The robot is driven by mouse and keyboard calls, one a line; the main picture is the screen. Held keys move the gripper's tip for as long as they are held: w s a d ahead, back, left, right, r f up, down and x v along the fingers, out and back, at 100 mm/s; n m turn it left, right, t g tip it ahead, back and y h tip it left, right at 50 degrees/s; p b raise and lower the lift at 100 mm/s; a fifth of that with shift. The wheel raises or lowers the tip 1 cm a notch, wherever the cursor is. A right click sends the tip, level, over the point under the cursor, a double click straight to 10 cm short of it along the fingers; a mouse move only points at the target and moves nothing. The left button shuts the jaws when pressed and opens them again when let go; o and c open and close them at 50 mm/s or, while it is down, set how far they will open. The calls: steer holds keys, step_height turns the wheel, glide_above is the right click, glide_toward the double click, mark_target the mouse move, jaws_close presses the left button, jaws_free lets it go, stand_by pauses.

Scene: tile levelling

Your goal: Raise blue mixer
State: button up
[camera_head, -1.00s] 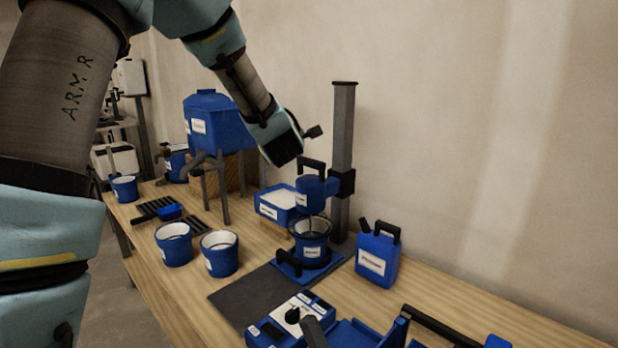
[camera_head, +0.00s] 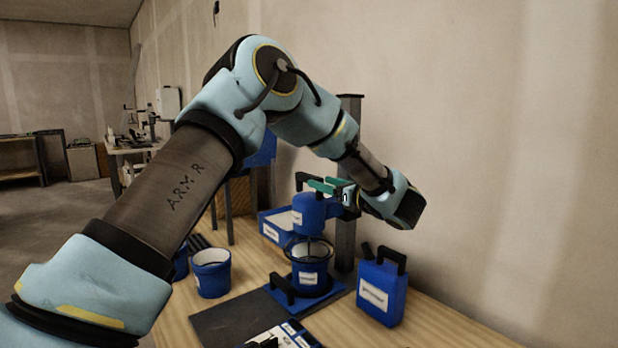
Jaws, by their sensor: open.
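The blue mixer head (camera_head: 312,212) is mounted on the dark upright column (camera_head: 346,240) and has a black handle on top. Its whisk reaches down into a blue bucket (camera_head: 311,276) standing on the blue base below. My gripper (camera_head: 318,186) comes in from the right, with its teal fingers at the black handle (camera_head: 300,179). It is open. Whether the fingers touch the handle or straddle it cannot be made out at this size. My arm hides part of the column and the blue hopper behind.
A blue jug (camera_head: 382,288) with a black handle stands right of the mixer. A blue-and-white tray (camera_head: 272,229) lies behind it, and another bucket (camera_head: 211,274) stands to the left. A dark mat (camera_head: 235,318) lies in front. The wall is close behind.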

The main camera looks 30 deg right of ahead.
mark_target(309, 175)
steer(key=w, duration=0.3)
steer(key=w+a+p, duration=0.1)
steer(key=w, duration=0.2)
steer(key=shift+w+a, duration=0.15)
steer(key=shift+w, duration=0.05)
jaws_close()
stand_by(1.2)
